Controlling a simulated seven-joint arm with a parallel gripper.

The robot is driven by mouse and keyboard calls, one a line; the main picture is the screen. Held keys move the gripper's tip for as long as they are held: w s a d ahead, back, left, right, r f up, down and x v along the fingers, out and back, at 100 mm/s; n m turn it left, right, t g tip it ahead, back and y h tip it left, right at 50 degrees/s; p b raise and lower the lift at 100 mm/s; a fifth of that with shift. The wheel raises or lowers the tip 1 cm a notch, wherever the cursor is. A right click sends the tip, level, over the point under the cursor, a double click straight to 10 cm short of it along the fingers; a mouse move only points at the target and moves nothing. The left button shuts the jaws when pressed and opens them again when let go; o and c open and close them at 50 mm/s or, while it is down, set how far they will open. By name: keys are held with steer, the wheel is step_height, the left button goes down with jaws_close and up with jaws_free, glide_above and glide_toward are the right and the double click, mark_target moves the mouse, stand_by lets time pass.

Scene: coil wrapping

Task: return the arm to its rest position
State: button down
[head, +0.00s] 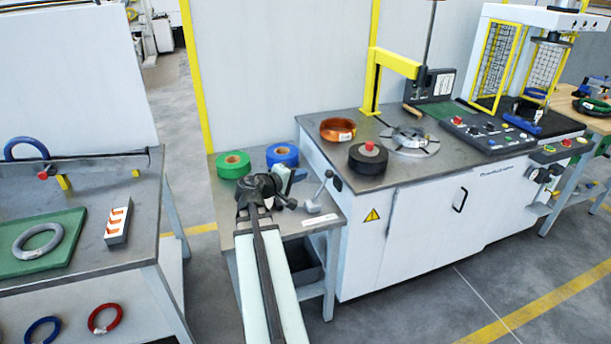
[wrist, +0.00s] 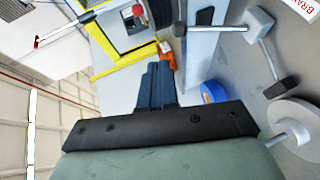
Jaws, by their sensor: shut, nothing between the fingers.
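My arm (head: 262,280) reaches from the bottom of the head view to the small grey table between the two larger benches. In the wrist view my gripper (wrist: 158,68) has its dark fingers together, with nothing held between them. In the head view the dark wrist end of the arm is over the small table, and the fingertips are hard to make out there.
A green tape roll (head: 234,165) and a blue tape roll (head: 282,155) lie behind my wrist. A lever (head: 320,190) stands to its right. An orange coil (head: 337,129) and a black roll (head: 368,158) lie on the machine bench. A grey coil (head: 38,241) lies on the left bench.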

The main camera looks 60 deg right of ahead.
steer(key=shift+a, duration=0.15)
stand_by(0.5)
steer(key=w+a+f+m+t+y, duration=0.15)
steer(key=a+f+y, duration=0.35)
steer(key=a+f, duration=0.6)
steer(key=w+a+f+t+y, duration=0.1)
steer(key=w+a+f+y, duration=0.25)
steer(key=a+f, duration=0.75)
steer(key=w+a+f+m+t+y, duration=0.15)
steer(key=a+f+y, duration=0.45)
steer(key=f, duration=0.8)
steer(key=s+a+f+n+g+y, duration=0.1)
steer(key=s+a+f+n, duration=0.1)
steer(key=a+f, duration=0.5)
steer(key=s+a+f+n+g+y, duration=0.1)
steer(key=a+f+g, duration=0.15)
steer(key=a, duration=0.75)
steer(key=s+a+f+n+g+h, duration=0.2)
steer(key=s+a+f, duration=0.6)
steer(key=s+a, duration=0.5)
steer(key=a+n+g, duration=0.1)
steer(key=n, duration=0.1)
steer(key=shift+a+n, duration=0.2)
steer(key=shift+n, duration=0.2)
